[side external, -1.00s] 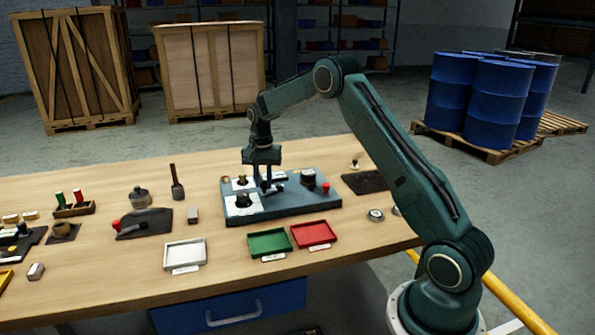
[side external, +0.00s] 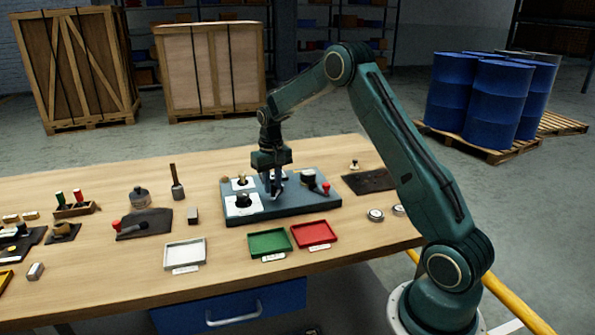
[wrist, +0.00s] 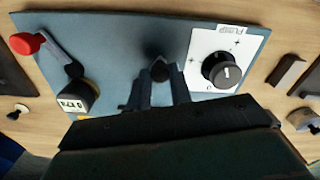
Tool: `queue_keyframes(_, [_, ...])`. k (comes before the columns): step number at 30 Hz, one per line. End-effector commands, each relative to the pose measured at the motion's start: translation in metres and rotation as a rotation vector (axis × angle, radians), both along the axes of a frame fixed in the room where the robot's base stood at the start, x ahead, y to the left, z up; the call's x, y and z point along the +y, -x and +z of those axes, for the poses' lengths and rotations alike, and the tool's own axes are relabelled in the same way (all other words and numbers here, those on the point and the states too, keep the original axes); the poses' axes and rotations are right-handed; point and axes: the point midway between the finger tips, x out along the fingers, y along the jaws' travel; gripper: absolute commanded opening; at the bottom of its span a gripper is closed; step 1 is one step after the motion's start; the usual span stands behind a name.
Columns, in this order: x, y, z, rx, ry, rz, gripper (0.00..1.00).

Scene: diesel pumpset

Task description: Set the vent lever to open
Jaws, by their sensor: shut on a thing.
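The blue-grey panel (side external: 290,208) lies on the wooden table. My gripper (side external: 275,193) is low over the middle of the panel, fingers pointing down. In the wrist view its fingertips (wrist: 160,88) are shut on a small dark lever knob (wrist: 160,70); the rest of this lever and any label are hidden. A red-knobbed lever (wrist: 27,43) with a dark hub stands apart at one end of the panel; it also shows in the side view (side external: 326,189). I cannot tell from a label which lever is the vent lever.
A black rotary knob (wrist: 221,70) on a white plate is beside my fingers. Green (side external: 270,244), red (side external: 313,234) and white (side external: 185,253) trays stand in front of the panel. A dark plate with a red knob (side external: 117,226) lies to the left.

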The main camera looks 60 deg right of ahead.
Motion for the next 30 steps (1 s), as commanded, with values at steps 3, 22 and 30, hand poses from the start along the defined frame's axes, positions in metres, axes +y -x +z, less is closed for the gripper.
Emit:
queue_keyframes(3, [-0.001,0.005,0.001,-0.001,0.000,0.090,0.00])
queue_keyframes(22, [-0.005,0.013,0.002,-0.003,0.001,0.270,0.00])
queue_keyframes(30, [-0.005,0.013,0.002,-0.004,0.002,0.268,0.35])
